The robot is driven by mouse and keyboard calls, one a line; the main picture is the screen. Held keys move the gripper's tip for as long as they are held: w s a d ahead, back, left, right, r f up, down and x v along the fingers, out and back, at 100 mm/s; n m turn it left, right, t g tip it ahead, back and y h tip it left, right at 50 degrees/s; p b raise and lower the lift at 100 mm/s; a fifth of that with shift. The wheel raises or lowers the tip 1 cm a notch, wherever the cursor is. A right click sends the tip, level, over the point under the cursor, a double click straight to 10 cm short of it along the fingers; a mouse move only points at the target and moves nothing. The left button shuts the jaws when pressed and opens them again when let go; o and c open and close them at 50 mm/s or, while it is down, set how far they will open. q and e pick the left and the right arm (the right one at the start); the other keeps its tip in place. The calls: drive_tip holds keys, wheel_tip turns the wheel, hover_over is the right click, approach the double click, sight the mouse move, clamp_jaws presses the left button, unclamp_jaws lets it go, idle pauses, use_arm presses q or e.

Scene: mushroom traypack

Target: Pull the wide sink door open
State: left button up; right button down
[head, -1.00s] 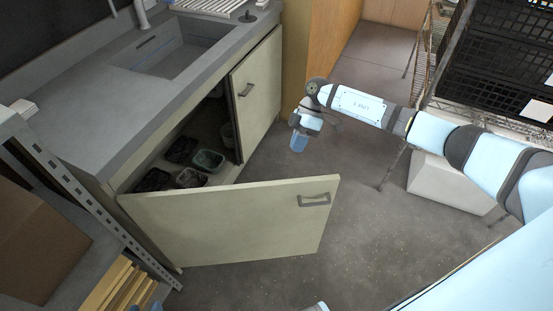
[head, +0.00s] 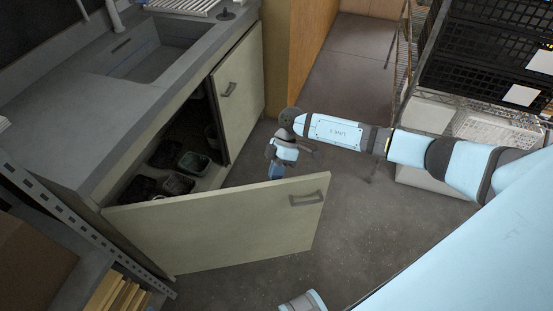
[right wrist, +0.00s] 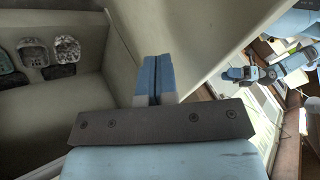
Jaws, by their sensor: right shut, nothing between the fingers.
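The wide sink door (head: 215,230) is a pale green panel with a grey handle (head: 308,198) near its free end. It stands swung out from the sink cabinet, with a wide gap behind it. My right gripper (head: 276,172) is on the door's inner side, close to its top edge, with its tips partly hidden there. In the right wrist view its blue fingers (right wrist: 155,80) are shut and empty, beside the door's inner face (right wrist: 205,35); contact cannot be told. A blue-grey arm part at the right of that view may be my left gripper (right wrist: 238,74), too small to read.
The other cabinet door (head: 238,90) stands to the right of the opening. Several small trays (head: 193,162) lie on the cabinet floor. A metal shelf frame (head: 70,230) is close on the left. Crates (head: 470,75) stand on the right. The floor beyond the door is clear.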

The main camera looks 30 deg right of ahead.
drive_tip(key=shift+s+a, duration=0.25)
drive_tip(key=shift+s, duration=0.35)
